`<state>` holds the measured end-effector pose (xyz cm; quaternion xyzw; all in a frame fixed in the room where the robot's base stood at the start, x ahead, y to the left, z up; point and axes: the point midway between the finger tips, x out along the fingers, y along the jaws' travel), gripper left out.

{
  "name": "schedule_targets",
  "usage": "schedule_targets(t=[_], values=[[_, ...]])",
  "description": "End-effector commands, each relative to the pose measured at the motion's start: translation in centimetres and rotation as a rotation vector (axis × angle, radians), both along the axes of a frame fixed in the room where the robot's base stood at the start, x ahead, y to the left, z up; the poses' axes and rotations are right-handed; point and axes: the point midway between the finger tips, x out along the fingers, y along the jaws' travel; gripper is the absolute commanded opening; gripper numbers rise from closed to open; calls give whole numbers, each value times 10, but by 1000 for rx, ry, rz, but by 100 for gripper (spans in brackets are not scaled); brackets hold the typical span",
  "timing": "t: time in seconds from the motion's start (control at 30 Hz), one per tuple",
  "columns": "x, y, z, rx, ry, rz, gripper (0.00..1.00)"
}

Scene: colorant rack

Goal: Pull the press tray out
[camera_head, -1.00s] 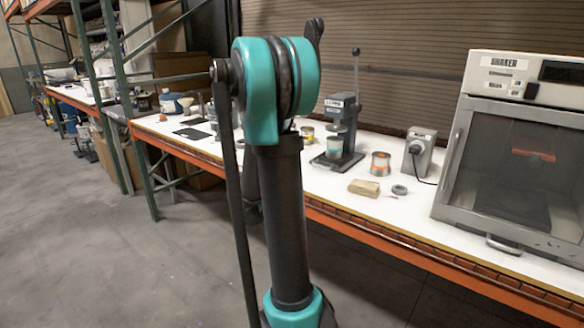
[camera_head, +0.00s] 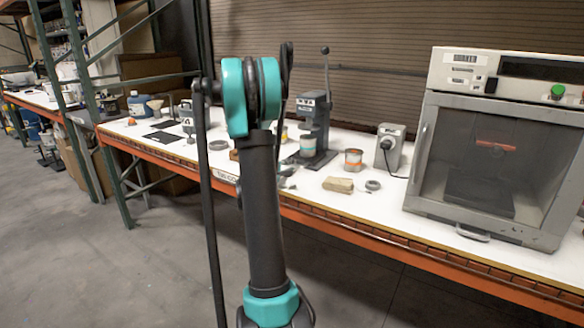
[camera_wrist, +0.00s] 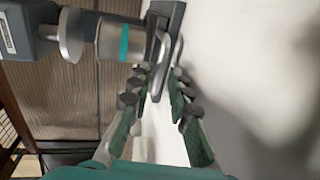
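The press (camera_head: 313,120) is a grey stand with a tall lever, on the white bench. Its dark press tray (camera_head: 318,160) lies flat at its foot, with a teal-banded can (camera_head: 308,146) above it. In the wrist view the can (camera_wrist: 112,42) and the dark tray (camera_wrist: 168,14) show at the top, with a metal handle (camera_wrist: 161,55) at the tray's near end. My gripper (camera_wrist: 160,77) is open, its fingers either side of the handle's near end; contact is unclear. In the head view my arm partly hides the gripper.
A tan block (camera_head: 338,185), a dark ring (camera_head: 373,185) and an orange-banded can (camera_head: 353,159) stand right of the press. A small grey device (camera_head: 389,150) and a large shaker (camera_head: 490,150) are further right. The bench's orange front edge (camera_head: 350,228) runs below.

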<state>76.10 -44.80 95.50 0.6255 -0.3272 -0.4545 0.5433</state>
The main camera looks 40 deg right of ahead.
Motion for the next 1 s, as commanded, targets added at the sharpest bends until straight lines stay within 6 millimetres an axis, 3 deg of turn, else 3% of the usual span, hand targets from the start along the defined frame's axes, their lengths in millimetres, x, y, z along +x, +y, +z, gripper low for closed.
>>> schedule_targets(t=[0.2,0.47,0.63,1.0], values=[[5,-13,-3,0,0,-1,19],[6,-14,-3,0,1,0,19],[6,-14,-3,0,0,0,0],[6,-14,-3,0,0,0,0]])
